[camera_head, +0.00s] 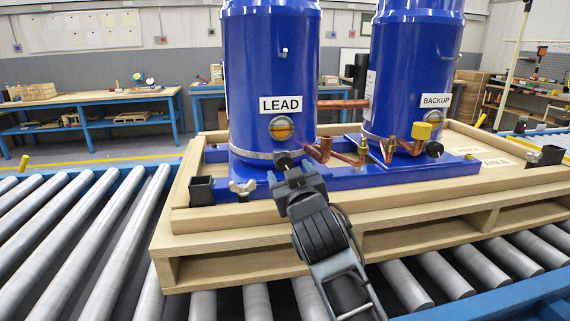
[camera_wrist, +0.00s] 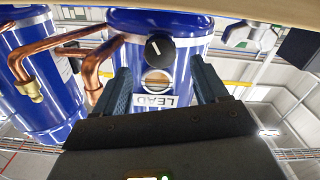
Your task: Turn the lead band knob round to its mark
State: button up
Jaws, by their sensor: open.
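The LEAD compressor (camera_head: 270,65) is a blue upright cylinder on the pallet, with a silver band (camera_head: 248,154) round its base. The black band knob (camera_head: 284,160) sits at its front, partly hidden behind my gripper. In the wrist view, which is upside down, the knob (camera_wrist: 158,46) is a black disc with a white pointer line. I cannot make out its mark. My gripper (camera_head: 290,172) is open and empty in front of the knob. In the wrist view its fingers (camera_wrist: 162,68) stand apart, with the knob between and beyond them; contact does not show.
The BACKUP compressor (camera_head: 415,70) stands to the right, with copper pipes (camera_head: 345,104) between the two. A sight glass (camera_head: 281,128) is above the lead knob. A wing nut (camera_head: 242,187) is left of my gripper. The wooden pallet (camera_head: 210,267) rests on rollers (camera_head: 75,240).

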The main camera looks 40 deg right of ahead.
aim_at(285, 163)
jog(key=p+x, duration=0.1)
jog(key=x, duration=0.4)
jog(key=shift+w+d, duration=0.15)
jog(key=shift+w, duration=0.1)
jog(key=shift+c, duration=0.2)
jog(key=c, duration=1)
